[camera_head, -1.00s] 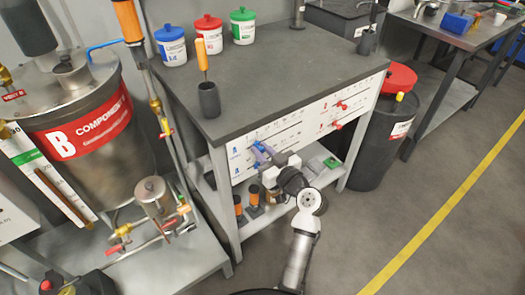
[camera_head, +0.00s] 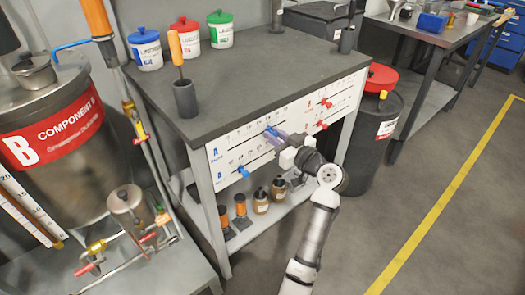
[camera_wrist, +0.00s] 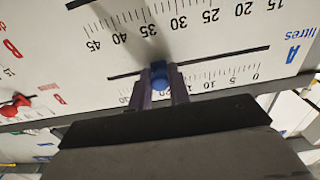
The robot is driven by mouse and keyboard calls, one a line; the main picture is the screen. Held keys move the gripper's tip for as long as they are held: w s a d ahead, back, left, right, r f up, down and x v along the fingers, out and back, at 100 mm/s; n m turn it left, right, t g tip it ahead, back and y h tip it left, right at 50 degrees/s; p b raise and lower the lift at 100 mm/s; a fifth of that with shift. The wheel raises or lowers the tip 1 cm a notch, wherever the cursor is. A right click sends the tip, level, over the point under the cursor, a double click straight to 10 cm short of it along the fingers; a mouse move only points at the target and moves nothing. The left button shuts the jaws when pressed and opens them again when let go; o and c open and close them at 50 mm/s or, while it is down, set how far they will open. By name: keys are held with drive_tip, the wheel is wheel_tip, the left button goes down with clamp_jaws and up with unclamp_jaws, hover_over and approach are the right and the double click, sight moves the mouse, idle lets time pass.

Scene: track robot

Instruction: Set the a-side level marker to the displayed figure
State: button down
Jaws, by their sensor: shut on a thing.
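A white scale panel (camera_head: 228,151) is on the front of the workbench, with blue A scales at left and red B scales at right. My gripper (camera_head: 274,134) is at the upper A scale. In the wrist view its two fingers (camera_wrist: 160,88) are shut around a blue marker (camera_wrist: 160,75) on a black slot. The scale beside this slot runs from 0 at right; the fingers hide the figures near the marker. A second blue marker (camera_head: 243,171) sits on the lower A scale, apart from the gripper. I cannot make out a displayed target figure.
Red B markers (camera_head: 322,125) are at the panel's right. Several bottles (camera_head: 260,201) stand on the shelf below. A red-lidded bin (camera_head: 377,140) is right of the bench, and the Component B tank (camera_head: 60,150) is at left. Floor in front is clear.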

drive_tip(key=shift+w+d, duration=0.3)
drive_tip(key=shift+d, duration=0.1)
drive_tip(key=c, duration=1.3)
unclamp_jaws()
drive_tip(key=shift+s, duration=0.1)
drive_tip(key=b+v, duration=0.1)
drive_tip(key=v, duration=1.2)
drive_tip(key=shift+s+d+b, duration=0.25)
drive_tip(key=shift+s+b, duration=0.05)
drive_tip(key=shift+b, duration=0.1)
